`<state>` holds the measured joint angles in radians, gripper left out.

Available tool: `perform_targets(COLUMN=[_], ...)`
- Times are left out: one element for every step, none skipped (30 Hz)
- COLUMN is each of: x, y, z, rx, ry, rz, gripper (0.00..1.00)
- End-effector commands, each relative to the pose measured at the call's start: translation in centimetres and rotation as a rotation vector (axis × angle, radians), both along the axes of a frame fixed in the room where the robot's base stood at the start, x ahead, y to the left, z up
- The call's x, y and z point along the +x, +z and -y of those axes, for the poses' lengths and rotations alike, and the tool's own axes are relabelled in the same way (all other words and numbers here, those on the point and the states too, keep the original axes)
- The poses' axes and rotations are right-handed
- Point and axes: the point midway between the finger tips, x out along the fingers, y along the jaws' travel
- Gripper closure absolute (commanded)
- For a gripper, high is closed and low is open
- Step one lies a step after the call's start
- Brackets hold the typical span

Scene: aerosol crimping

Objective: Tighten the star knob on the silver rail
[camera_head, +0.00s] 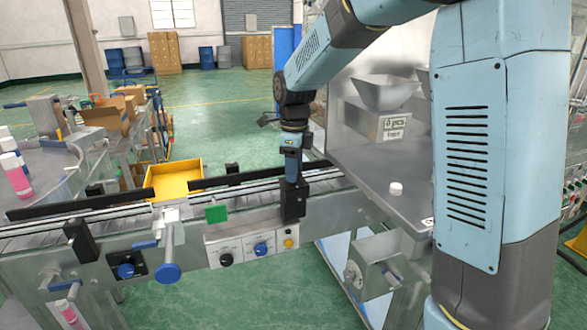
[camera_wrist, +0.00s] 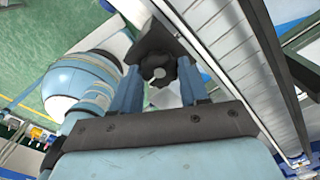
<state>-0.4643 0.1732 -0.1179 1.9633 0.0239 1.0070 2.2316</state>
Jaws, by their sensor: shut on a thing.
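The black star knob (camera_wrist: 157,69) shows in the wrist view, mounted at a dark block (camera_wrist: 153,42) beside the long silver rail (camera_wrist: 232,72). My gripper (camera_wrist: 158,78) has one blue finger on each side of the knob and is shut on it. In the head view my gripper (camera_head: 292,178) points down at the conveyor's near side, at a black block (camera_head: 293,201). The knob itself is hidden there by the gripper and block. How tight the knob is cannot be told.
A black guide rail (camera_head: 84,206) runs along the conveyor. A yellow tray (camera_head: 178,181) stands behind it. A green plate (camera_head: 216,214), a control panel (camera_head: 243,246) and a blue-ended handle (camera_head: 168,272) are left of my gripper. A metal machine (camera_head: 374,180) with a hopper stands close on the right.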

Motion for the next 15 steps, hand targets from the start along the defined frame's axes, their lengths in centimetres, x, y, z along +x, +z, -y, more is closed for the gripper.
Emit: perform_targets(x=[0.09,0.09,0.08,0.08,0.06,0.06,0.05,0.05,0.04,0.04,0.03,0.03,0.03,0.03,0.03], y=[0.12,0.12,0.1,0.09,0.09,0.08,0.07,0.06,0.05,0.05,0.04,0.04,0.03,0.03,0.07], z=[-0.09,-0.09,-0.08,-0.07,-0.06,-0.05,-0.05,-0.05,-0.04,-0.04,-0.03,-0.03,-0.02,-0.02,-0.02], rx=[0.002,0.002,0.002,0.002,0.001,0.001,0.001,0.001,0.001,0.001,0.001,0.001,0.001,0.001,0.001], ry=[0.0,0.0,0.0,0.0,0.0,0.001,0.001,0.001,0.001,0.001,0.001,0.001,0.001,0.001,0.001], rz=[0.004,0.004,0.004,0.003,0.003,0.003,0.003,0.003,0.001,0.001,0.001,0.001,0.001,0.001,0.001], gripper=[0.53,0.5,0.46,0.44,0.41,0.37,0.34,0.31,0.3,0.3,0.3,0.3,0.3,0.3,0.3])
